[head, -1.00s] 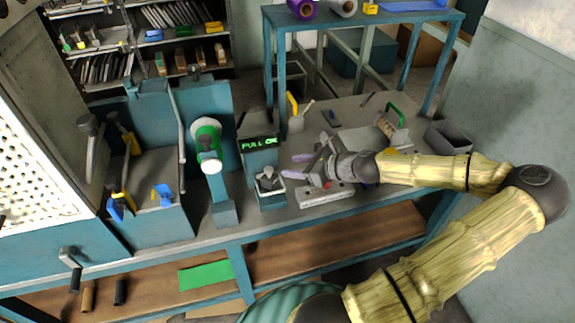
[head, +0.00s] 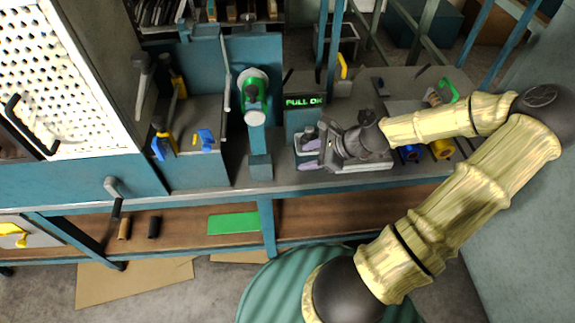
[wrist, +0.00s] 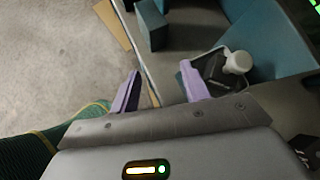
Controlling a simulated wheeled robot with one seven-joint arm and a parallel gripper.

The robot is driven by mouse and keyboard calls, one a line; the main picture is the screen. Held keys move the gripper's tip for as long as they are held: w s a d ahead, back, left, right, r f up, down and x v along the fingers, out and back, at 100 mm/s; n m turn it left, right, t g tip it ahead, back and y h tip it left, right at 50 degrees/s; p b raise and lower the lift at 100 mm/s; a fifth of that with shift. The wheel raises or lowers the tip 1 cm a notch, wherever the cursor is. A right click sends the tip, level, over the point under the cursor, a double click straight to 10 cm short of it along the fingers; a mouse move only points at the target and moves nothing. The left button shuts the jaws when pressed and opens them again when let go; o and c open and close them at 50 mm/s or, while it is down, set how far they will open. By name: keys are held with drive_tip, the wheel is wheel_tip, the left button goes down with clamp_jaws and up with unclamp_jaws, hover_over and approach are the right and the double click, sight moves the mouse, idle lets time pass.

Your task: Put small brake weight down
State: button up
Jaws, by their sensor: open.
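In the wrist view, a pale rounded piece (wrist: 238,62), which I take to be the small brake weight, rests on a dark pad (wrist: 215,70) on a small teal stand. It is beyond and to the right of the right fingertip, apart from it. My gripper (wrist: 162,86) has its two purple fingertips spread, with nothing between them. In the head view, my gripper (head: 308,155) is in front of the stand, below the green-lettered display (head: 304,102). The gripper hides most of the stand and its top there.
A teal post with a green and white roll (head: 254,95) stands just left of my gripper. Blue and yellow rolls (head: 441,149) lie right, near my forearm. A green sheet (head: 233,223) lies on the lower shelf. The bench's front edge is close below the gripper.

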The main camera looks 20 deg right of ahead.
drive_tip(key=s+a+f+n+g+h, duration=0.25)
drive_tip(key=s+a+n+g, duration=0.3)
drive_tip(key=n, duration=0.55)
drive_tip(key=s+a+r+n+t+h, duration=0.1)
drive_tip(key=a+r+n+h, duration=0.1)
drive_tip(key=r+n, duration=0.4)
drive_tip(key=s+a+r+n+h, duration=0.2)
drive_tip(key=a+r+n, duration=0.1)
drive_tip(key=r+n, duration=0.3)
drive_tip(key=shift+a+n+t, duration=0.3)
drive_tip(key=shift+a+t, duration=0.05)
drive_tip(key=w+p+v, duration=0.2)
drive_tip(key=p+v, duration=0.7)
drive_tip(key=p, duration=0.1)
drive_tip(key=shift+r, duration=0.6)
drive_tip(key=shift+a+f, duration=0.1)
